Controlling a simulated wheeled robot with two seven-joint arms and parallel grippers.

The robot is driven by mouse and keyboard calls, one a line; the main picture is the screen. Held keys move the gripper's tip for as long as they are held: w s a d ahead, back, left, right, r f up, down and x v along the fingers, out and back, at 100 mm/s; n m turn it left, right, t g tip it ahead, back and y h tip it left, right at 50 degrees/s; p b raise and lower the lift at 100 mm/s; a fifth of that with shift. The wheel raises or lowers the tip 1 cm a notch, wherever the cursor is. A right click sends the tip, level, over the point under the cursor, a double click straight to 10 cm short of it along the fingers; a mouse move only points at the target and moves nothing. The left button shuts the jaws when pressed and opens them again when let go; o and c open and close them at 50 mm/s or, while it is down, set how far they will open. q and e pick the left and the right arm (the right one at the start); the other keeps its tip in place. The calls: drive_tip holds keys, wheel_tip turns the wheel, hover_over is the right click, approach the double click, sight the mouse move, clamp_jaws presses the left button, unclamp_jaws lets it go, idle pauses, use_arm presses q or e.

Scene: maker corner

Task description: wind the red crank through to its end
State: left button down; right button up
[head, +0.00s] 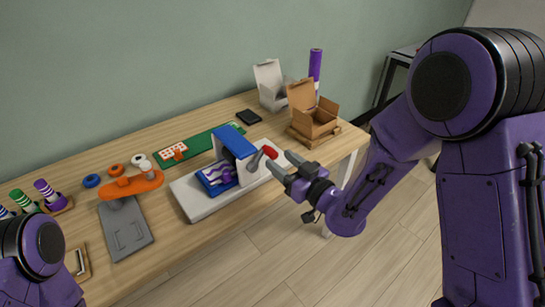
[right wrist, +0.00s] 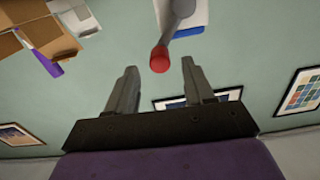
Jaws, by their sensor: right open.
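The red crank (head: 270,153) has a red knob on a grey arm, at the right side of a machine with a blue-topped white housing (head: 235,143) on a white base (head: 201,208). My right gripper (head: 283,172) is open beside the crank in the head view. In the right wrist view the red knob (right wrist: 159,60) lies ahead of and between the open fingers (right wrist: 158,78). I cannot tell whether they touch it. My left arm shows at the lower left of the head view, but its gripper is out of view.
An open cardboard box (head: 312,122) and a white box (head: 270,88) stand at the back right. A green mat (head: 200,143), an orange piece (head: 131,185) and a grey plate (head: 125,235) lie left of the machine. Floor is clear at the front right.

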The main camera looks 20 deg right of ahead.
drive_tip(key=shift+v, duration=1.25)
drive_tip(key=p+v, duration=0.1)
drive_tip(key=v, duration=0.2)
drive_tip(key=shift+s, duration=0.1)
